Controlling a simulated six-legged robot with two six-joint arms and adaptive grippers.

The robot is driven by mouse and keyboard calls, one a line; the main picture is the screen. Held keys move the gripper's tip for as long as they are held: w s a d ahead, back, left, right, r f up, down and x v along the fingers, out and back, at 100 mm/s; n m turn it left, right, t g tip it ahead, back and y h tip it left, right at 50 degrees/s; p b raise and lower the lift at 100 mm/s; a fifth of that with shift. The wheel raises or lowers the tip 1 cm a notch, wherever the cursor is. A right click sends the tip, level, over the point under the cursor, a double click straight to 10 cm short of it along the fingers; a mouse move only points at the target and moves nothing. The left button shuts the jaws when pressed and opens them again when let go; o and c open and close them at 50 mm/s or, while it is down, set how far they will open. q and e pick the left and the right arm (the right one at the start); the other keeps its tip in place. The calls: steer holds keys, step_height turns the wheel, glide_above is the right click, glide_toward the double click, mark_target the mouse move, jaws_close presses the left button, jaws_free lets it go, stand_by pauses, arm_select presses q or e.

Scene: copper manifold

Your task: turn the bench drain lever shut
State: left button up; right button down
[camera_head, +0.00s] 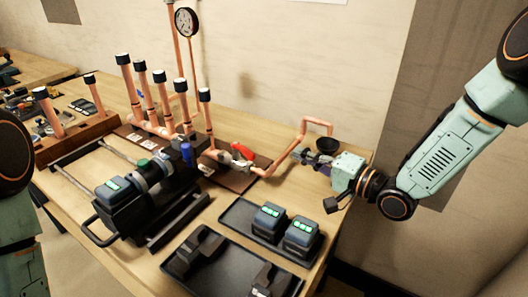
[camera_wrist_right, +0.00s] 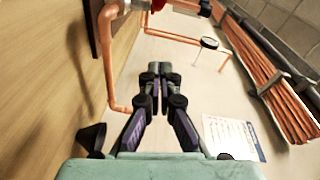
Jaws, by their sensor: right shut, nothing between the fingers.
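The red lever (camera_head: 243,151) sits on the copper drain line at the back middle of the bench, near a brown board. In the right wrist view a red part (camera_wrist_right: 187,4) is cut off by the top edge. My right gripper (camera_head: 298,154) is shut and empty, to the right of the lever and apart from it, near the bent copper pipe (camera_head: 304,136). In the right wrist view its fingertips (camera_wrist_right: 160,68) are together, beside the pipe (camera_wrist_right: 107,62). My left gripper is out of view; only parts of that arm show at the left edge.
A black funnel (camera_head: 327,144) stands close to my right gripper. Capped copper risers (camera_head: 143,88) stand to the left. A black tray (camera_head: 240,215) with two batteries and a larger tray (camera_head: 240,258) lie in front.

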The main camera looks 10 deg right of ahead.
mark_target(243, 150)
steer(key=w+a, duration=0.2)
steer(key=w+a+f, duration=0.1)
steer(key=w+a, duration=0.1)
steer(key=a, duration=0.1)
steer(key=w+a, duration=0.2)
steer(key=shift+a+f, duration=0.15)
steer(key=shift+a, duration=0.2)
steer(key=shift+a+f, duration=0.15)
steer(key=shift+a, duration=0.25)
steer(key=shift+s, duration=0.1)
steer(key=shift+s, duration=0.1)
steer(key=shift+w, duration=0.25)
steer(key=shift+s+a, duration=0.1)
